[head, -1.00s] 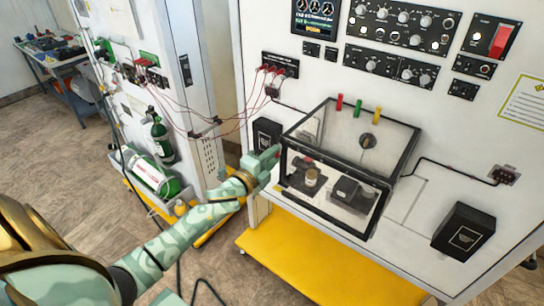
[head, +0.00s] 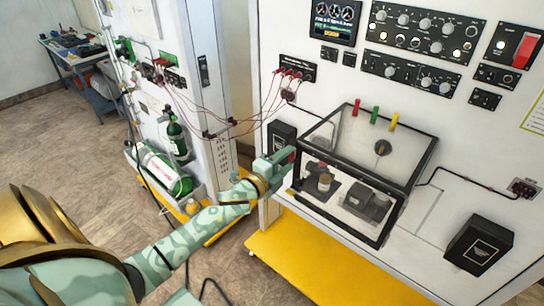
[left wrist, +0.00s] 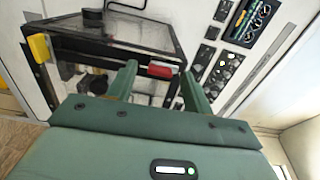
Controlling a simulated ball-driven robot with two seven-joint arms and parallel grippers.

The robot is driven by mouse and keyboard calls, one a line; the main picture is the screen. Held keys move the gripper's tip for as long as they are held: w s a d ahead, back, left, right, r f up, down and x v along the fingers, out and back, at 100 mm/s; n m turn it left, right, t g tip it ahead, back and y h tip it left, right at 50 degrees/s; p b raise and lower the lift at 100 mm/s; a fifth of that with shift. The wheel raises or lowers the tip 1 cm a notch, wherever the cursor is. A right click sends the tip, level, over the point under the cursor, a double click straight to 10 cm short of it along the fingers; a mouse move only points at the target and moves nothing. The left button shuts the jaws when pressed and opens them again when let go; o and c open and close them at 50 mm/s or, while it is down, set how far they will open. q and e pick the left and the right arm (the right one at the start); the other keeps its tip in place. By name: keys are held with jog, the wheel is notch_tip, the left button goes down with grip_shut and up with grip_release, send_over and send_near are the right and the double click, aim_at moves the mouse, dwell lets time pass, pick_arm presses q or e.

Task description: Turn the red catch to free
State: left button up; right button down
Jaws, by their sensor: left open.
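The clear box with a black frame (head: 348,220) stands against the white panel. A red block, the red catch (left wrist: 160,72), shows at a frame corner in the left wrist view. A small bit of red (head: 291,156) shows by my fingertips in the head view. My left gripper (head: 284,159) is at the box's upper left corner. In the left wrist view my left gripper (left wrist: 158,76) is open, with the catch between its fingertips. I cannot tell whether either finger touches it. The catch is mostly hidden in the head view. My right gripper is not in view.
Red (head: 356,107), green (head: 374,115) and yellow (head: 393,122) tabs stand along the box's back edge. A yellow block (left wrist: 40,47) sits at another frame corner. Thin red wires (head: 255,121) hang behind the gripper. A yellow shelf (head: 310,270) lies below the box.

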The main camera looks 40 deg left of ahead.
pick_arm(q)
jog(key=s+a+b, duration=0.1)
jog(key=s+b, duration=0.2)
jog(key=s, duration=1.2)
jog(key=shift+s+a, duration=0.2)
jog(key=shift+s, duration=0.2)
